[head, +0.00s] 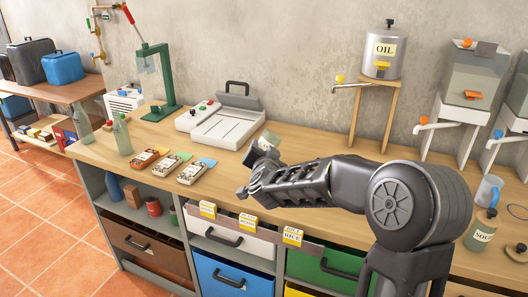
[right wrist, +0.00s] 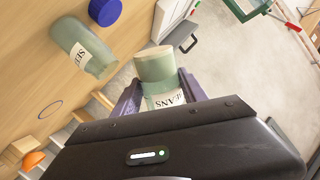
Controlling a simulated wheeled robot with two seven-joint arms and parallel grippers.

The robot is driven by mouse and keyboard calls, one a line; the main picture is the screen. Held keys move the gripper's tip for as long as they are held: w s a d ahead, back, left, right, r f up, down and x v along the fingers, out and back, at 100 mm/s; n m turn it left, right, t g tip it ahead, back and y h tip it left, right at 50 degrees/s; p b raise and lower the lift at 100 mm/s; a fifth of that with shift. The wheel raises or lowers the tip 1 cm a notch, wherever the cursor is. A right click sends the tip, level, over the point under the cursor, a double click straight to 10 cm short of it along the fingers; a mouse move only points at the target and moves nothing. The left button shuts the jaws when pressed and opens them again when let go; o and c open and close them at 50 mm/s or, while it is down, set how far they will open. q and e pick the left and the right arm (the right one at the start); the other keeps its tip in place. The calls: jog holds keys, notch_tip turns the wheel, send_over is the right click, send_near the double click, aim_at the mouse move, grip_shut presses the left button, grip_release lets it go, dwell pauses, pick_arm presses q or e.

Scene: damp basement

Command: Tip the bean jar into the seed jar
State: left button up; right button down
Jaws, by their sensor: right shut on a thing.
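My right gripper (head: 252,172) is shut on the bean jar (right wrist: 158,70), a greenish jar whose label partly shows "EANS" in the right wrist view. In the head view a small tilted greenish jar (head: 269,138) shows at the gripper, which seems to be the same one. The fingers (right wrist: 158,92) close around its sides. The seed jar (right wrist: 82,48), also greenish with a label starting "SEE", stands on the wooden bench apart from the held jar in the right wrist view. My arm likely hides it in the head view. My left gripper is in neither view.
A blue lid (right wrist: 105,11) lies near the seed jar. Seed packets (head: 192,172) lie left of the gripper, and a white device (head: 222,122) stands behind it. An oil can (head: 382,56) on a wooden stand and dispensers (head: 470,80) stand further right.

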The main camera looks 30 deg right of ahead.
dwell(0.5)
jog(key=shift+a+f+m+y+b, duration=0.1)
jog(key=shift+f+m+y+b, duration=0.2)
jog(key=shift+m, duration=0.2)
dwell(0.4)
jog(key=shift+f+m+y+b, duration=0.1)
jog(key=shift+m+y+b, duration=0.2)
jog(key=shift+m, duration=0.3)
jog(key=shift+a, duration=0.1)
jog(key=shift+m+y, duration=0.4)
jog(key=shift+m, duration=0.2)
jog(key=shift+g+b, duration=0.3)
jog(key=shift+b, duration=0.05)
